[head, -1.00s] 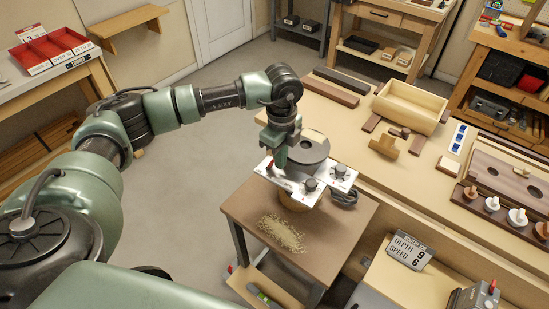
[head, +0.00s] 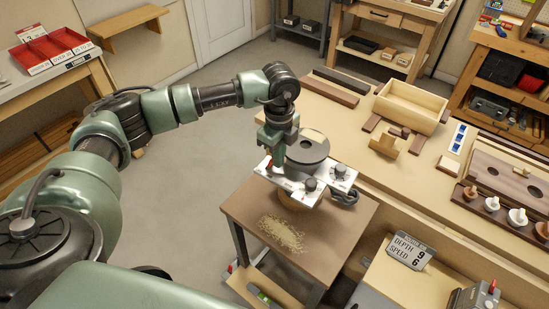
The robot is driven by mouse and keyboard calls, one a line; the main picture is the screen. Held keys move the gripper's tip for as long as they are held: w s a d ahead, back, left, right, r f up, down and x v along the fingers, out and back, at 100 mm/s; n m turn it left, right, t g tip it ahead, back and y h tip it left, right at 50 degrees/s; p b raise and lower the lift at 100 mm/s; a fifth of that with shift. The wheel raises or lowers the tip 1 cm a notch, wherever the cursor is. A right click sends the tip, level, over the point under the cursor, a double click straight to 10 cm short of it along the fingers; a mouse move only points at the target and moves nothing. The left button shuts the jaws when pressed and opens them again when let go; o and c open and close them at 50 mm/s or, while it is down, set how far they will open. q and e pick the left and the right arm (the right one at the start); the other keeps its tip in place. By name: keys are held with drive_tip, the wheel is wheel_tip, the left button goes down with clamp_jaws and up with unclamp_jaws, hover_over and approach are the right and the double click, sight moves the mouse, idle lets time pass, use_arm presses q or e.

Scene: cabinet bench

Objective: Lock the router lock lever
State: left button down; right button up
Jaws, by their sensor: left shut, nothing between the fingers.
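The router (head: 308,150) has a grey round body on a white base plate (head: 340,185) with dark knobs, and sits at the back of a small brown table. A small red part, perhaps the lock lever, shows at the left end of the plate (head: 269,166). My left gripper (head: 277,166) reaches down beside the router body on its left, close to the red part; it is shut, with nothing between its fingers. Whether it touches the lever cannot be told at this size. My right gripper is not in view.
The small table (head: 330,230) has a patch of sawdust (head: 282,233). A long bench (head: 430,190) on the right holds a wooden box (head: 410,105) and wood pieces. A sign reading depth 9, speed 6 (head: 409,251) stands at the lower right. Floor at left is clear.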

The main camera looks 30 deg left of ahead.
use_arm(q)
drive_tip(key=shift+a, duration=0.85)
drive_tip(key=shift+r, duration=0.1)
drive_tip(key=shift+d+r+p, duration=0.65)
drive_tip(key=shift+r, duration=0.3)
wheel_tip(320, 180, up, 7)
drive_tip(key=p, duration=0.4)
